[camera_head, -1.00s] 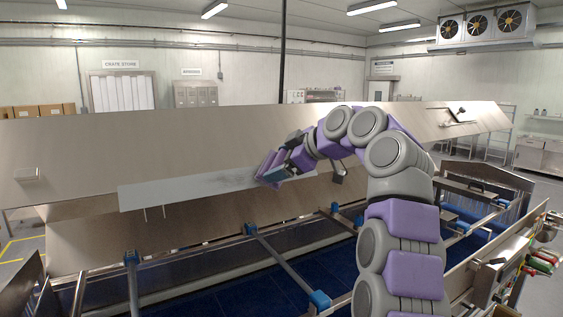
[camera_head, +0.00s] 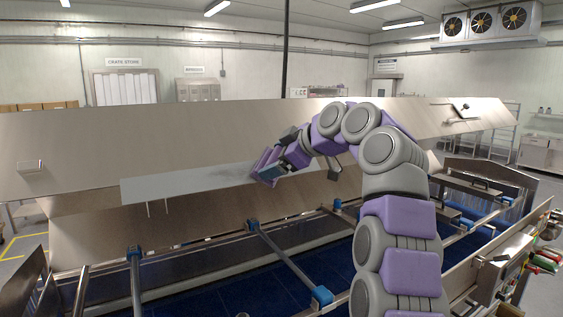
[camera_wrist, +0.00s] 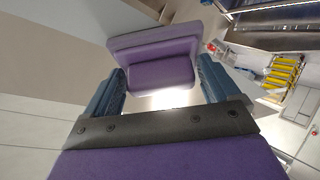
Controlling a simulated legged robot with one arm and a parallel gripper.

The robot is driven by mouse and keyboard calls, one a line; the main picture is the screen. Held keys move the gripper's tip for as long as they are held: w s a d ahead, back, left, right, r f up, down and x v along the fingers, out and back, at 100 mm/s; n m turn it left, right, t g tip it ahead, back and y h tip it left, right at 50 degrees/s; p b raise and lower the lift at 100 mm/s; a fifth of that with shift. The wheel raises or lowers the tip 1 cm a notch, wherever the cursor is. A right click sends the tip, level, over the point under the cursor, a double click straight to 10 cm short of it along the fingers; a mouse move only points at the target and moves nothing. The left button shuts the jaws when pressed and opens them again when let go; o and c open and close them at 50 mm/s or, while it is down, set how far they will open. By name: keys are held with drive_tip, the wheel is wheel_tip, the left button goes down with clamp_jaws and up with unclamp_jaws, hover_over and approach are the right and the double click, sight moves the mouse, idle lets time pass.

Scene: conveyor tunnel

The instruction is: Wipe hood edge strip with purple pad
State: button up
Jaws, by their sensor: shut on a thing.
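The purple pad (camera_wrist: 158,62) is held between the two blue fingers of my gripper (camera_wrist: 162,88) in the wrist view. In the head view the pad (camera_head: 264,164) is at the tip of my gripper (camera_head: 274,170), at the right part of the grey hood edge strip (camera_head: 165,190). The strip runs along the lower edge of the tilted steel hood. A darker smudged patch shows on the strip just left of the pad. The strip's right end is hidden behind my gripper and arm. I cannot tell whether the pad presses on the strip.
The steel hood (camera_head: 90,140) spans the view. Below it lie a blue conveyor bed (camera_head: 260,290) and crossing rails with blue clamps (camera_head: 252,227). Coloured-handled tools (camera_head: 545,258) lie on the right side rail. A small bracket (camera_head: 32,166) sits on the hood at left.

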drive_tip(key=shift+s+a+b, duration=0.35)
drive_tip(key=shift+s+a, duration=0.25)
drive_tip(key=shift+a, duration=0.25)
drive_tip(key=shift+s+a+f+b, duration=0.1)
drive_tip(key=shift+s+a+b, duration=0.3)
drive_tip(key=shift+a, duration=0.3)
drive_tip(key=shift+s+a+b, duration=0.35)
drive_tip(key=shift+s+a, duration=0.05)
drive_tip(key=shift+a, duration=0.25)
drive_tip(key=shift+s+a+b, duration=0.45)
drive_tip(key=shift+s+a, duration=0.35)
drive_tip(key=shift+a, duration=0.25)
drive_tip(key=shift+s+a+b, duration=0.4)
drive_tip(key=shift+s+a, duration=0.35)
drive_tip(key=shift+a, duration=0.3)
drive_tip(key=shift+s+a+b, duration=0.15)
drive_tip(key=shift+s+a, duration=0.35)
drive_tip(key=shift+a, duration=0.25)
drive_tip(key=shift+s+a+b, duration=0.15)
drive_tip(key=shift+s+a, duration=0.3)
drive_tip(key=shift+a, duration=0.35)
drive_tip(key=shift+s+a+b, duration=0.15)
drive_tip(key=shift+s+a, duration=0.35)
drive_tip(key=shift+a, duration=0.25)
drive_tip(key=shift+d, duration=0.1)
